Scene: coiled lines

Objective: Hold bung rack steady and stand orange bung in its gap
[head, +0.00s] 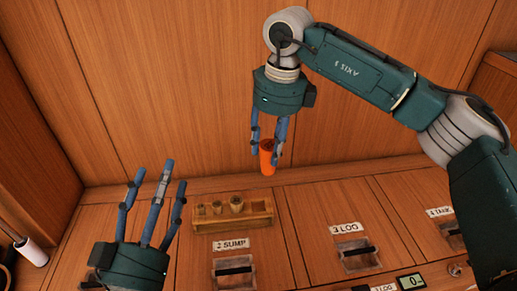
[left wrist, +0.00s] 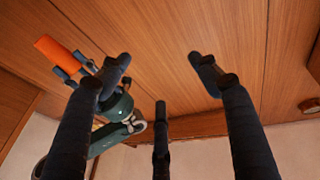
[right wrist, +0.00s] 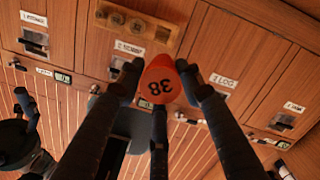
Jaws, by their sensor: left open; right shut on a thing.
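The orange bung (head: 267,157) is held by my right gripper (head: 268,142), which points down above and right of the rack in the head view. In the right wrist view the bung (right wrist: 159,82) shows the number 38 on its face, between the fingers. The wooden bung rack (head: 234,213) sits on the panel top against the wall, with several brown bungs in its left and middle part and bare room at its right end. The rack also shows in the right wrist view (right wrist: 160,36). My left gripper (head: 152,180) is open and empty, pointing up, left of the rack.
A small display (head: 411,282) is at the lower right. A white cylinder (head: 31,251) stands at the far left. The wooden wall rises behind.

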